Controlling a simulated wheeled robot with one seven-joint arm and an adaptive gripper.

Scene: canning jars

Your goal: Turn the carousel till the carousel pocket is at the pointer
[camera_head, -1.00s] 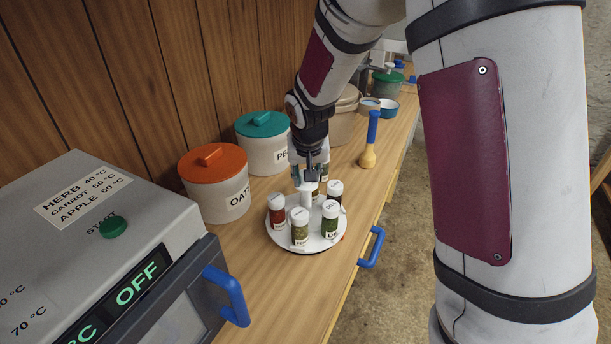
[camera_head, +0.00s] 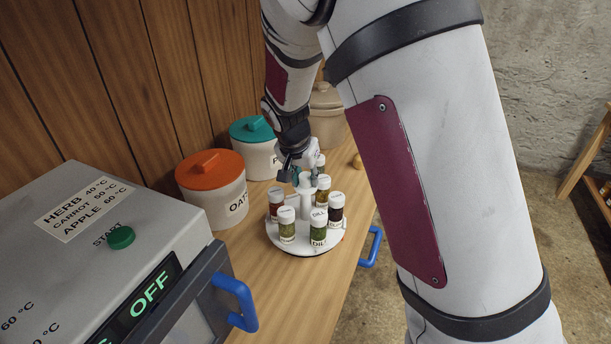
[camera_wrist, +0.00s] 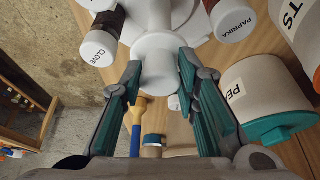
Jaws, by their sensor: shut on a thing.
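The white carousel (camera_head: 290,243) stands on the wooden counter with several capped spice jars around its central post (camera_head: 306,206). A dill jar (camera_head: 318,226) is at the front, with a green jar (camera_head: 286,224) left of it and a dark jar (camera_head: 336,207) at the right. My gripper (camera_head: 304,178) reaches down from behind to the post's top. In the wrist view, its fingers are closed on both sides of the white knob (camera_wrist: 158,66). The clove jar (camera_wrist: 98,46) and paprika jar (camera_wrist: 233,18) flank it. I cannot make out the empty pocket or the pointer.
The orange-lidded oats canister (camera_head: 212,188) and a teal-lidded canister (camera_head: 255,150) stand close behind left. The grey machine (camera_head: 75,235), showing OFF, fills the left front. A blue drawer handle (camera_head: 371,246) juts from the counter edge. Bare counter (camera_head: 272,305) lies in front.

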